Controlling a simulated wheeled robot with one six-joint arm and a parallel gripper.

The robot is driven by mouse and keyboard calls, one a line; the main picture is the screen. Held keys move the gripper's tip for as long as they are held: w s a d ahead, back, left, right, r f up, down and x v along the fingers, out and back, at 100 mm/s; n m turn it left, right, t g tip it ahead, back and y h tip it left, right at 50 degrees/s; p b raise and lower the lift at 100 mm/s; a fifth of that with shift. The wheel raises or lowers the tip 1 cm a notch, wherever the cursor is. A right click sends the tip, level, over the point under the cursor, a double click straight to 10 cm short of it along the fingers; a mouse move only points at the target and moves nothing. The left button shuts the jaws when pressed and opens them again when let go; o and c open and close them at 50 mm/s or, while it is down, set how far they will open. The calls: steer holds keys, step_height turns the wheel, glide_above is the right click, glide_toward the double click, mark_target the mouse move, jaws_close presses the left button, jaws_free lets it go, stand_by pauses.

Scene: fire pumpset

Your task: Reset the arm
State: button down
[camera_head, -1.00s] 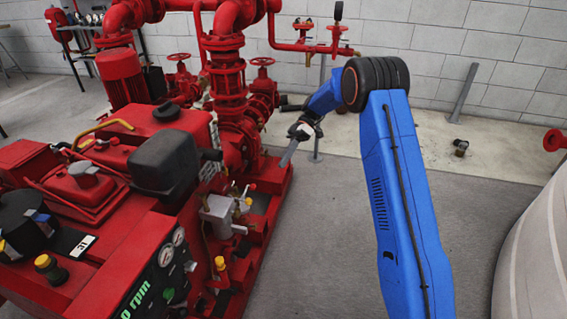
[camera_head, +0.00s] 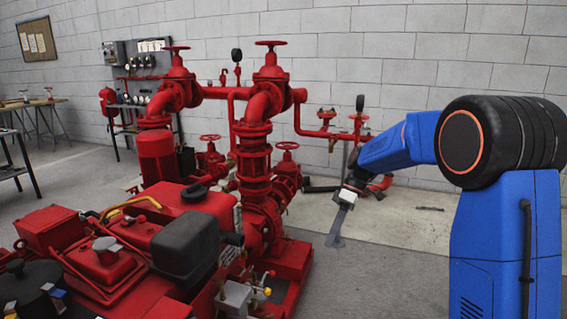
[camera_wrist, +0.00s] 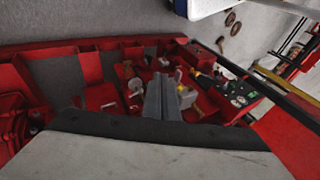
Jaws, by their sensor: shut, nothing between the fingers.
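My blue arm (camera_head: 505,235) stands at the right of the head view, with a big black joint at its top. Its forearm reaches left and down to my gripper (camera_head: 334,238). The gripper is shut and empty, with its grey fingers pointing down in front of the pale floor by the wall. In the wrist view the closed grey fingers (camera_wrist: 162,98) point toward red pump machinery seen beyond them. They look clear of the red pumpset (camera_head: 255,165) in the head view.
The red pumpset with its black engine cover (camera_head: 186,244) fills the left and middle. Valve handwheels (camera_head: 271,43) rise above it. A panel with gauges (camera_head: 139,60) and a table (camera_head: 35,105) stand at the back left. Grey floor (camera_head: 375,280) is open between pumpset and arm.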

steer(key=s+d+r+m+t+h, duration=0.1)
steer(key=s+d+m+t, duration=0.2)
steer(key=s, duration=0.8)
steer(key=s+d+r+m+t+h, duration=0.1)
steer(key=s+d+m, duration=0.4)
steer(key=s, duration=0.6)
steer(key=s+d+r+m+t+h, duration=0.1)
steer(key=s+d+m+t+h, duration=0.2)
steer(key=s, duration=0.8)
steer(key=d+m+t, duration=0.2)
steer(key=d, duration=0.1)
steer(key=shift+s, duration=0.25)
steer(key=c, duration=1.7)
jaws_free()
steer(key=shift+s, duration=0.15)
steer(key=shift+o, duration=0.8)
steer(key=w+a+f+m+g+y, duration=0.2)
steer(key=w+a+m+g+y, duration=0.3)
steer(key=w+a, duration=0.55)
steer(key=m+g+y, duration=0.3)
steer(key=m+y, duration=0.7)
steer(key=y, duration=0.3)
glide_toward(272, 273)
steer(key=a, duration=0.6)
steer(key=s+a, duration=0.1)
steer(key=a, duration=0.2)
steer(key=shift+s+a+f, duration=0.1)
steer(key=shift+a+f, duration=0.25)
steer(key=shift+a, duration=0.05)
